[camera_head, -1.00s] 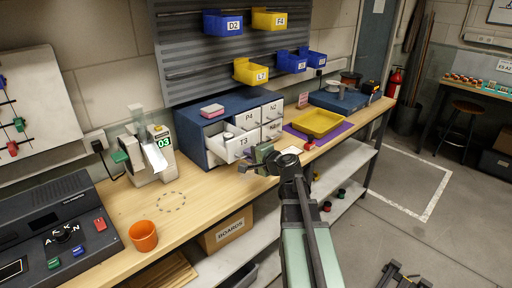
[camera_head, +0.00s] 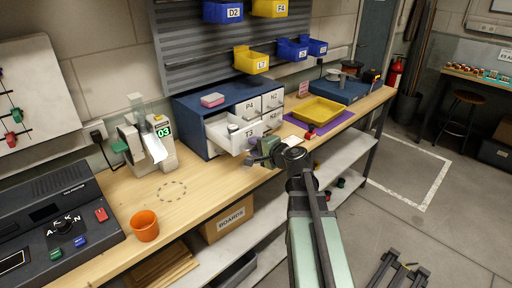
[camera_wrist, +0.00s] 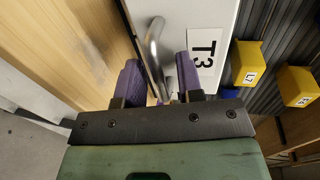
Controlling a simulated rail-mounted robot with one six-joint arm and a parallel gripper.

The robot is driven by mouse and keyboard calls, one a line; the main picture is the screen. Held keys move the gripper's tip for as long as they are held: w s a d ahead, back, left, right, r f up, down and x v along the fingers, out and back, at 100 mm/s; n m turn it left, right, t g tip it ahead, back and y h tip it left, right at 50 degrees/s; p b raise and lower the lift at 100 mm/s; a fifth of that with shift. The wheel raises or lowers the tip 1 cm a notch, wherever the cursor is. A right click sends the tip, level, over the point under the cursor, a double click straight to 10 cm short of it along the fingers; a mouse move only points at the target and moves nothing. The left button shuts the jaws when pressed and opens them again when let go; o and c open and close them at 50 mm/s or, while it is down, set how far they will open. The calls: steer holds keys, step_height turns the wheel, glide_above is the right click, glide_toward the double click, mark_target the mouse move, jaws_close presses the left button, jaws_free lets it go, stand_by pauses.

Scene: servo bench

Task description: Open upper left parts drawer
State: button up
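The blue cabinet (camera_head: 190,128) on the bench has white drawers. The upper left drawer, marked P4 (camera_head: 250,106), looks shut. Below it, the drawer marked T3 (camera_head: 249,134) is pulled out, and something small and dark lies inside. My gripper (camera_head: 252,162) is in front of the T3 drawer face. In the wrist view, my gripper's purple fingers (camera_wrist: 160,80) are apart, with the T3 drawer's curved metal handle (camera_wrist: 154,45) reaching between them. Gaps show beside the handle. The T3 label (camera_wrist: 203,54) is right of the handle.
The pink block (camera_head: 212,100) lies on the cabinet. The yellow tray (camera_head: 318,111) is to the right, and the white device marked 03 (camera_head: 150,140) to the left. An orange cup (camera_head: 144,226) stands near the front edge.

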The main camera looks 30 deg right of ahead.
steer(key=p+v, duration=0.2)
steer(key=v, duration=0.8)
steer(key=shift+s, duration=0.4)
steer(key=shift+r, duration=0.1)
steer(key=s+a+f+n+g+h, duration=0.1)
steer(key=s+a+f+n+g, duration=0.6)
steer(key=a+f+n+g, duration=0.5)
steer(key=a+f+n+g+h, duration=0.1)
steer(key=a+n+g+h, duration=0.2)
steer(key=a, duration=0.6)
steer(key=shift+a+p, duration=0.25)
steer(key=shift+p, duration=0.15)
